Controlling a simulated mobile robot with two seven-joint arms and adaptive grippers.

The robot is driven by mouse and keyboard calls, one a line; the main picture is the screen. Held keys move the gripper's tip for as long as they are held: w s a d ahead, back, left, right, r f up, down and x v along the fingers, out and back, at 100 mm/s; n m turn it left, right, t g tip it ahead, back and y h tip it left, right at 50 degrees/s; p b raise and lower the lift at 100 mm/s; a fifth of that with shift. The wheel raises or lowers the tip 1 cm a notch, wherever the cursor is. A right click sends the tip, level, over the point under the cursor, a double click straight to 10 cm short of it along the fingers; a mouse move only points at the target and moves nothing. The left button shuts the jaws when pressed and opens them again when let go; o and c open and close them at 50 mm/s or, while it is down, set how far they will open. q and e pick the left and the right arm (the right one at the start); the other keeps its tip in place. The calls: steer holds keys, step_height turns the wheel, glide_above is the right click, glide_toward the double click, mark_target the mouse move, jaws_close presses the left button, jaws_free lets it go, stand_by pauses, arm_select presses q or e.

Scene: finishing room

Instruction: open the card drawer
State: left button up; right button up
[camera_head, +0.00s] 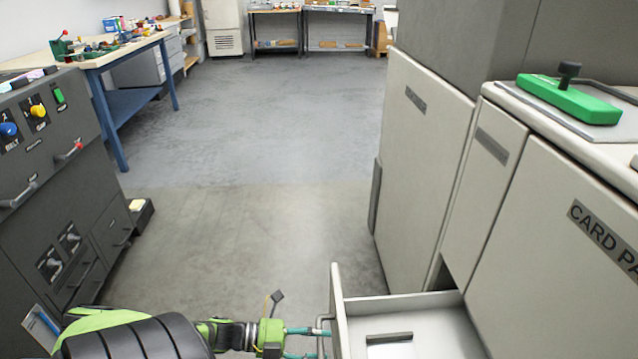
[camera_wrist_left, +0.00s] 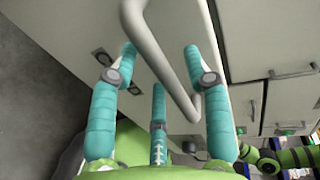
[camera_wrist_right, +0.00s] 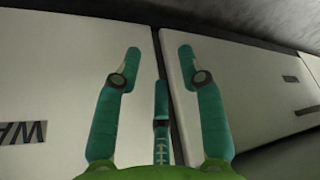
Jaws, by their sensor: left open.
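The drawer (camera_head: 415,305) stands pulled out of the pale cabinet, low at the bottom of the head view. Its front panel (camera_head: 340,310) faces left, and a pale insert with a dark strip (camera_head: 390,338) lies inside. My left gripper (camera_head: 312,335) is at the drawer's handle (camera_head: 323,322). In the left wrist view, the open teal fingers of my left gripper (camera_wrist_left: 162,62) stand around the grey handle bar (camera_wrist_left: 165,60); I cannot tell whether they touch it. My right gripper (camera_wrist_right: 158,60) shows only in the right wrist view, open and empty, facing pale cabinet panels.
The cabinet panel marked "CARD PA" (camera_head: 560,250) is right of the drawer, with a green block (camera_head: 570,98) on the top above. A dark control console (camera_head: 60,180) stands at left, a workbench (camera_head: 110,58) behind it. The floor (camera_head: 260,150) between is clear.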

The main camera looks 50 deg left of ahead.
arm_select(q)
steer(key=v, duration=1.1)
steer(key=shift+s, duration=0.2)
steer(key=shift+a, duration=0.1)
